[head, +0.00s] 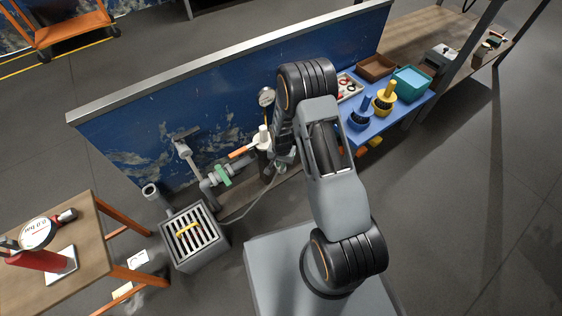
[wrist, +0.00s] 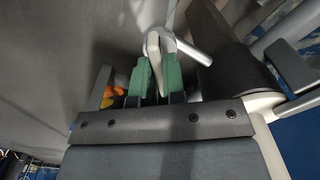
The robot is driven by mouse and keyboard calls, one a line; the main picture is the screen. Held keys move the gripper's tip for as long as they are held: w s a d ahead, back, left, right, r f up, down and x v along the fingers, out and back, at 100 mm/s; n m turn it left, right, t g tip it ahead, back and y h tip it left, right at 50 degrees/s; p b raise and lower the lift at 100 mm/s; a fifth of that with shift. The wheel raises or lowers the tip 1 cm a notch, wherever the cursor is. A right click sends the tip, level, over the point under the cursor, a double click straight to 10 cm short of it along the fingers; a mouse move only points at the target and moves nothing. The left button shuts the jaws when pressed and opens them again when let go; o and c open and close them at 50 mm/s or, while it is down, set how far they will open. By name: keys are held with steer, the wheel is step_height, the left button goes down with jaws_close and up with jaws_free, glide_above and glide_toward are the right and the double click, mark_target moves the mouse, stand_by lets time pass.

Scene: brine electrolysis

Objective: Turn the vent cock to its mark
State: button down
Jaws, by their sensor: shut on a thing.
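The vent cock shows in the wrist view as a pale, narrow lever (wrist: 154,46) on a light round body with a pipe stub. My gripper (wrist: 157,68) has its two green finger pads on either side of this lever and is shut on it. In the head view my gripper (head: 284,160) is low against the blue panel's pipework, mostly behind my own arm. The lever and its grip are hidden in the head view. I cannot make out the cock's mark in either view.
Left of my gripper are an orange-handled part (head: 242,152), a green valve (head: 222,176) and a grated grey box (head: 193,236). A round gauge (head: 266,97) is on the blue panel (head: 130,135). A blue table (head: 405,106) with trays stands right. Floor at far right is clear.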

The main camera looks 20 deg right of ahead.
steer(key=m, duration=0.4)
steer(key=shift+p, duration=0.35)
steer(key=shift+m, duration=1.7)
steer(key=shift+s, duration=0.1)
steer(key=c, duration=1.2)
jaws_free()
steer(key=shift+r, duration=0.1)
step_height(320, 180, up, 14)
steer(key=p, duration=0.5)
